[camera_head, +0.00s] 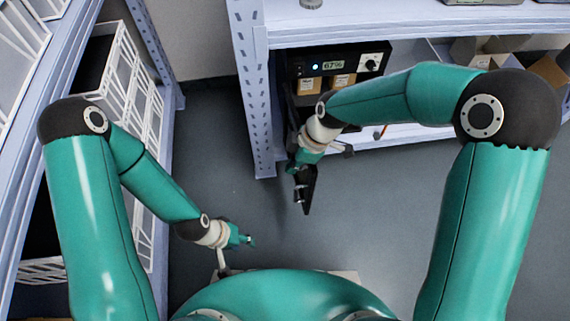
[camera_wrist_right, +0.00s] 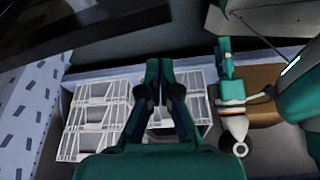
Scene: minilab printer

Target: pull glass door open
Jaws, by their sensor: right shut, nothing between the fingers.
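The black cabinet (camera_head: 338,62) with a lit display stands on the shelf under the upper board.
White crates (camera_head: 125,75) fill the left rack, and show in the wrist view (camera_wrist_right: 100,115). A perforated shelf post (camera_head: 252,90) stands left of the cabinet. Cardboard boxes (camera_head: 480,50) lie on the shelf to the right. Grey floor (camera_head: 215,130) is free between the racks.

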